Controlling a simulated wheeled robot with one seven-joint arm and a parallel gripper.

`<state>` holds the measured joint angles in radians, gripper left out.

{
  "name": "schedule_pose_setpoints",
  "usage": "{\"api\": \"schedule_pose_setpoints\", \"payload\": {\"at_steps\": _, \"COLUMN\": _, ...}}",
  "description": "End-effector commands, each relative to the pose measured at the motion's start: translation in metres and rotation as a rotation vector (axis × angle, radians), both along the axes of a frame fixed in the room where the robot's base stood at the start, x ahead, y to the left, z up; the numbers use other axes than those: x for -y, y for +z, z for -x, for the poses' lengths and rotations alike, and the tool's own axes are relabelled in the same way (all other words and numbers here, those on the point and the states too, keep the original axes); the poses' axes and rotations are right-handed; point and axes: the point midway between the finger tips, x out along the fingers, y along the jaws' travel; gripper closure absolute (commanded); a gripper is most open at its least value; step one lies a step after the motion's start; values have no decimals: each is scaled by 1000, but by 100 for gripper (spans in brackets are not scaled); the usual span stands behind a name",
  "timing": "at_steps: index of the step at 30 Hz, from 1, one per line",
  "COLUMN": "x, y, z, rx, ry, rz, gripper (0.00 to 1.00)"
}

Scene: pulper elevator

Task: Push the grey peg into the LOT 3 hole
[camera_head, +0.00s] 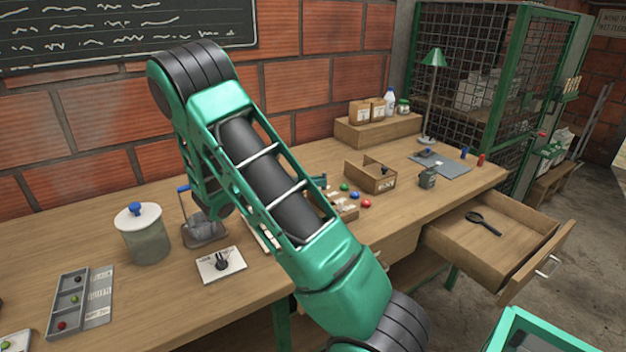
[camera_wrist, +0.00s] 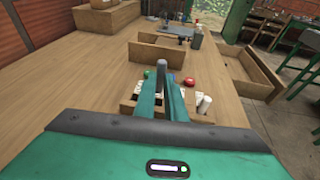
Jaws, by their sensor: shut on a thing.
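In the wrist view my gripper (camera_wrist: 166,98) is shut on the grey peg (camera_wrist: 161,74), whose top sticks up above the fingers. The fingers stand over a wooden peg block (camera_wrist: 128,113) with dark holes and white labels. A pale peg (camera_wrist: 205,103) stands at the block's right side. The grey peg's lower end is hidden by the fingers, so I cannot tell whether it is in a hole. The LOT 3 label cannot be read. In the head view my arm covers much of the block (camera_head: 347,214).
Red (camera_head: 366,203), blue (camera_head: 353,196) and green balls lie close behind the block. An open wooden box (camera_head: 371,174) stands farther back. An open drawer (camera_head: 500,240) juts out at the right. A lidded jar (camera_head: 145,235) stands at the left.

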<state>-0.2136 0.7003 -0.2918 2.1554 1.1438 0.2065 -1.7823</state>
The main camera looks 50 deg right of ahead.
Motion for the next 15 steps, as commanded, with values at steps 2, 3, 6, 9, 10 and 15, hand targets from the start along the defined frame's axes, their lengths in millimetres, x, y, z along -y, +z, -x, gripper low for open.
{"api": "schedule_pose_setpoints", "payload": {"at_steps": 2, "x": 0, "y": -4, "z": 0, "rx": -2, "ry": 0, "rz": 0, "gripper": 100}}
{"api": "schedule_pose_setpoints", "payload": {"at_steps": 3, "x": 0, "y": -7, "z": 0, "rx": -2, "ry": 0, "rz": 0, "gripper": 100}}
{"api": "schedule_pose_setpoints", "payload": {"at_steps": 6, "x": 0, "y": -12, "z": 0, "rx": -2, "ry": 0, "rz": 0, "gripper": 100}}
{"api": "schedule_pose_setpoints", "payload": {"at_steps": 9, "x": 0, "y": -17, "z": 0, "rx": -1, "ry": 0, "rz": 0, "gripper": 100}}
{"api": "schedule_pose_setpoints", "payload": {"at_steps": 10, "x": 0, "y": -18, "z": 0, "rx": -1, "ry": 0, "rz": 0, "gripper": 100}}
{"api": "schedule_pose_setpoints", "payload": {"at_steps": 15, "x": 0, "y": -27, "z": 0, "rx": -2, "ry": 1, "rz": 0, "gripper": 100}}
